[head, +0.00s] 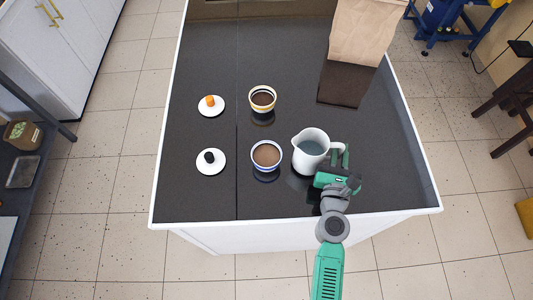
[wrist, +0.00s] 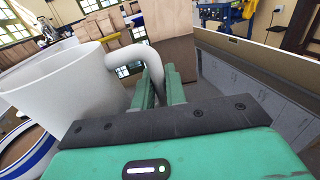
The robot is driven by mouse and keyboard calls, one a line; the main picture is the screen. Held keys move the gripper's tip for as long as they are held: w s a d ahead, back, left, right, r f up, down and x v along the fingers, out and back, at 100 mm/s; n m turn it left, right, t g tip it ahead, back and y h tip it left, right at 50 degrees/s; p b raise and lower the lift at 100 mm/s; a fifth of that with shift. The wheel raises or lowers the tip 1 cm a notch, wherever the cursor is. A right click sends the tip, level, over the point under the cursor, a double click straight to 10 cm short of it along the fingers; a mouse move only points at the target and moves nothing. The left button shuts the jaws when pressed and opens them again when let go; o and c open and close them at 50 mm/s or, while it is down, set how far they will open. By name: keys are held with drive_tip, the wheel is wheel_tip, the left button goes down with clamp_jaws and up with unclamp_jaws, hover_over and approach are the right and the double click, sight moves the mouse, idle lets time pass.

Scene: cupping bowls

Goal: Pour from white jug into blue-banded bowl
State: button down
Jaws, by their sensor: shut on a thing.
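The white jug (head: 311,146) stands over the black counter with its spout toward the left and grey-blue liquid inside. My gripper (head: 340,160) is shut on the jug's handle at its right side; the wrist view shows the fingers (wrist: 159,88) around the handle (wrist: 140,54) and the jug body (wrist: 65,85) to the left. The jug looks about upright. The blue-banded bowl (head: 267,168), with brown contents, is just left of the jug, below its spout in the picture. I cannot tell whether the jug touches the counter.
A yellow-banded bowl (head: 263,111) with dark contents stands farther back. Two white saucers at the left hold an orange item (head: 210,101) and a black item (head: 210,157). A brown paper bag (head: 366,32) stands at the back right. The counter (head: 395,180) right of my gripper is clear.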

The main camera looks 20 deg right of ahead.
sight(344, 144)
drive_tip(key=shift+r, duration=0.15)
wheel_tip(344, 144, up, 5)
drive_tip(key=p, duration=0.5)
drive_tip(key=shift+r, duration=0.1)
